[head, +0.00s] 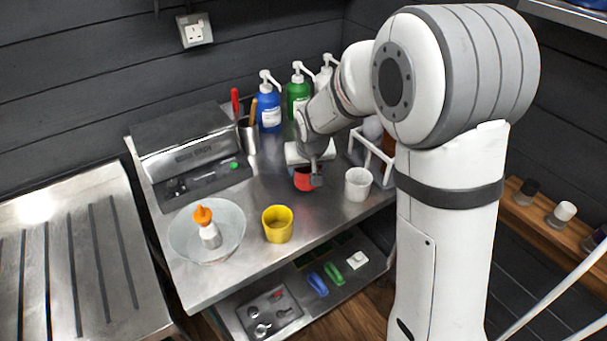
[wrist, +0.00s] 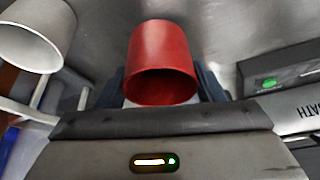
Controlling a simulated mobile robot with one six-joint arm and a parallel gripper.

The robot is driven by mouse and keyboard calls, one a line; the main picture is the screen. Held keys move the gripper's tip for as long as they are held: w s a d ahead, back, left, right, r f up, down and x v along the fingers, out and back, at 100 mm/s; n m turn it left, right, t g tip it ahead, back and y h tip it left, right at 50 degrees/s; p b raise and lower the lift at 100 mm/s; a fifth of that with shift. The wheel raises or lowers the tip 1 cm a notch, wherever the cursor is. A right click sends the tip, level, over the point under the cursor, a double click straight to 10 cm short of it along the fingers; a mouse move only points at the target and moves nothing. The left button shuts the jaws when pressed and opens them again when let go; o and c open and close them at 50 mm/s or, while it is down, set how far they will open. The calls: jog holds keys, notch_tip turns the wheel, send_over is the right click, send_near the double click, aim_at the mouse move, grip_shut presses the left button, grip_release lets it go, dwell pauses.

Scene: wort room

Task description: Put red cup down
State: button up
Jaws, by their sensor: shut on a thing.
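The red cup (head: 304,180) is at my gripper (head: 315,178) over the steel table, between the yellow cup and the white cup. In the wrist view the red cup (wrist: 160,60) sits upside down in the picture, between the dark fingers of my gripper (wrist: 165,88), which is shut on it. My gripper and arm hide part of the cup in the head view. I cannot tell whether the cup's base touches the table top.
A yellow cup (head: 277,224) stands front left and a white cup (head: 357,184) stands close at right. A glass bowl (head: 180,238) holds an orange-topped bottle (head: 208,228). A bath unit (head: 190,160), pump bottles (head: 268,105) and a white rack (head: 372,160) stand around.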

aim_at(306, 178)
jog(key=shift+f, duration=1.8)
jog(key=shift+f, duration=0.2)
jog(key=o, duration=1)
jog(key=shift+r, duration=0.2)
